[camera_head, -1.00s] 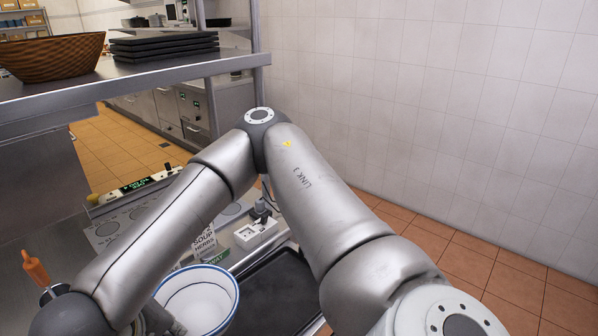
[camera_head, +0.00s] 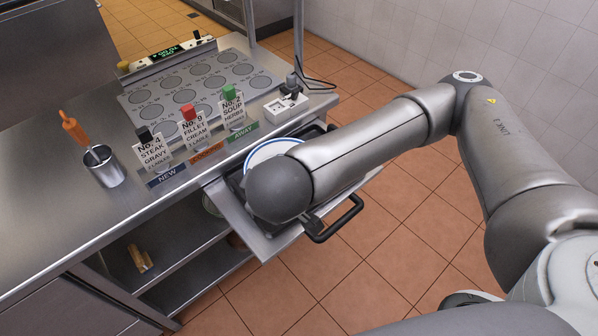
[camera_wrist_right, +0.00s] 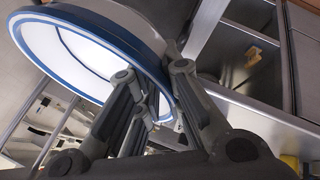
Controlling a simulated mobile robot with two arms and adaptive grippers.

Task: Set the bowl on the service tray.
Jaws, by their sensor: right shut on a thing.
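The bowl (camera_head: 272,152) is white with a blue rim. In the head view it lies in line with the black service tray (camera_head: 346,219), and my arm covers much of both. I cannot tell whether the bowl touches the tray. In the right wrist view the bowl (camera_wrist_right: 85,55) fills the upper left, tilted in the picture. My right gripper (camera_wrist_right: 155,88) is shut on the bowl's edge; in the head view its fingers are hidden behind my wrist. My left gripper is in neither view.
The tray rests on a metal ledge (camera_head: 253,226) at the counter's edge. Open floor lies right.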

